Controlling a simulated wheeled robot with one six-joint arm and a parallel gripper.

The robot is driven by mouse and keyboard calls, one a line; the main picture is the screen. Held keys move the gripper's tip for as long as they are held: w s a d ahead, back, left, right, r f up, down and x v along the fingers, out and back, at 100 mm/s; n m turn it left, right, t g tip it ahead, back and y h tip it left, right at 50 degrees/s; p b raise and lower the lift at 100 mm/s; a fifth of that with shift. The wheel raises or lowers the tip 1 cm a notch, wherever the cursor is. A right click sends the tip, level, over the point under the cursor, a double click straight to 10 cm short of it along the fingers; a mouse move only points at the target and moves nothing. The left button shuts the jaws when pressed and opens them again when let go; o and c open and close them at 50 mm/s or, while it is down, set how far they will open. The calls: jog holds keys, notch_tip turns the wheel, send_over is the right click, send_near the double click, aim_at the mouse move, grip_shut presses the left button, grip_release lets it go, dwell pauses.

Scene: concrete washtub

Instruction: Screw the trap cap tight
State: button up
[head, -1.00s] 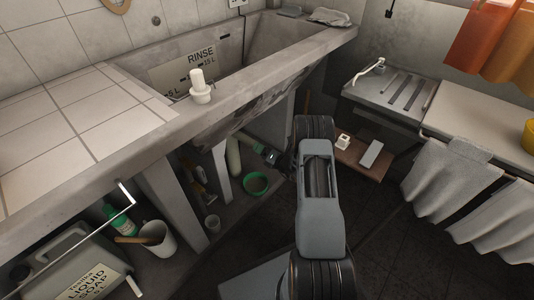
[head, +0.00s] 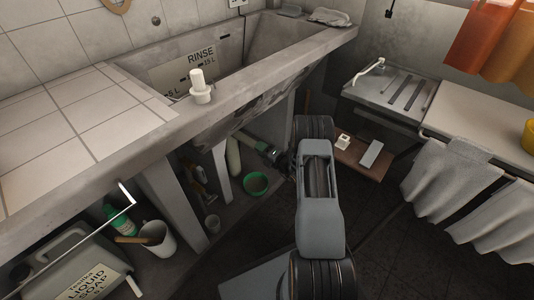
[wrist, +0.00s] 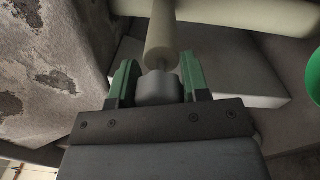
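The trap cap (wrist: 158,88) is a short grey cylinder in the wrist view, below the end of a cream pipe (wrist: 161,42). My gripper (wrist: 159,76) has one green finger on each side of the cap, and the cap fills the space between them. The fingers appear closed against its sides. In the head view my gripper (head: 272,157) is under the washtub (head: 262,88), beside an upright cream pipe (head: 233,157). The cap itself is hidden there. How far the cap is threaded cannot be seen.
A green bowl (head: 256,184) stands on the floor below my gripper; its rim also shows in the wrist view (wrist: 314,76). A concrete leg (head: 170,200) and a white bucket (head: 156,238) are left. A wooden stool (head: 362,160) is right of my arm. A white bottle (head: 199,88) stands on the tub rim.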

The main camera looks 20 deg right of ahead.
jog(key=o, duration=0.4)
jog(key=p+v, duration=0.2)
jog(key=v, duration=0.5)
jog(key=shift+r, duration=0.1)
jog(key=shift+s, duration=0.1)
dwell(0.6)
